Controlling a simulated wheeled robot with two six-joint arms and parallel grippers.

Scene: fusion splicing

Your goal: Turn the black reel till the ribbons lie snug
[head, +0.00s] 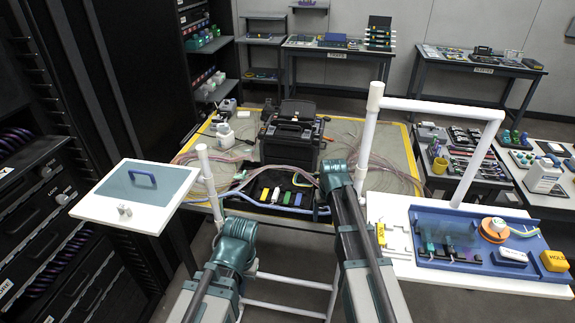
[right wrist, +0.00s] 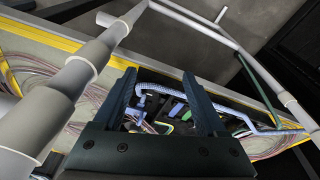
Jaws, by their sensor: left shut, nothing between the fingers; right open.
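I cannot make out a black reel for certain in either view. Pinkish ribbons (head: 290,153) lie in loose loops over the yellow-edged table and around an open black tray (head: 262,206) holding green, yellow and blue pieces. The ribbons also show in the right wrist view (right wrist: 35,75). My right gripper (head: 335,172) is at the tray's right side; in its wrist view its two fingers (right wrist: 160,82) stand apart, empty, above the tray and a light-blue tube. My left gripper (head: 240,224) is shut and empty, in front of the tray; its fingertips are hard to see.
A black case (head: 291,137) stands behind the tray. White posts and rails (head: 366,135) rise close to both arms. A lidded white board (head: 140,190) is at left. A blue fixture (head: 470,250) with an orange-and-white reel (head: 493,229) sits on the white shelf at right.

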